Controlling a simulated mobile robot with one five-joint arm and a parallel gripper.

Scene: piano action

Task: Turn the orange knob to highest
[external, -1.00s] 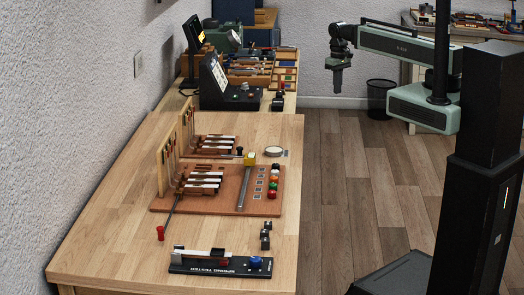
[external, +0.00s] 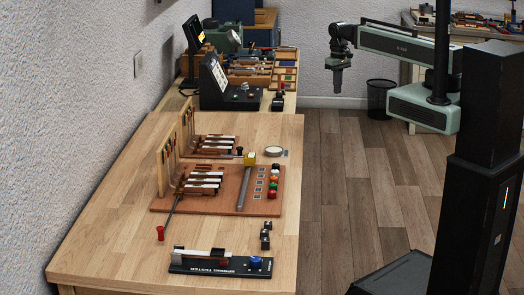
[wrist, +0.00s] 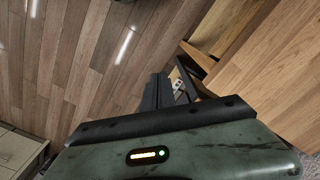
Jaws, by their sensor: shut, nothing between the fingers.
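My gripper (external: 337,84) hangs pointing down over the open floor, to the right of the workbench and well apart from it. Its fingers are shut and empty; they also show dark in the wrist view (wrist: 160,92). A black console (external: 221,88) with a sloped panel and small controls stands on the far part of the bench. At this size I cannot tell which piece is the orange knob.
The wooden bench (external: 110,235) runs along the left wall. A spring tester (external: 221,264) with a blue knob lies at its near end. Upright wooden racks stand near the wall. A black bin (external: 380,97) is on the floor beyond my gripper. The floor beside the bench is clear.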

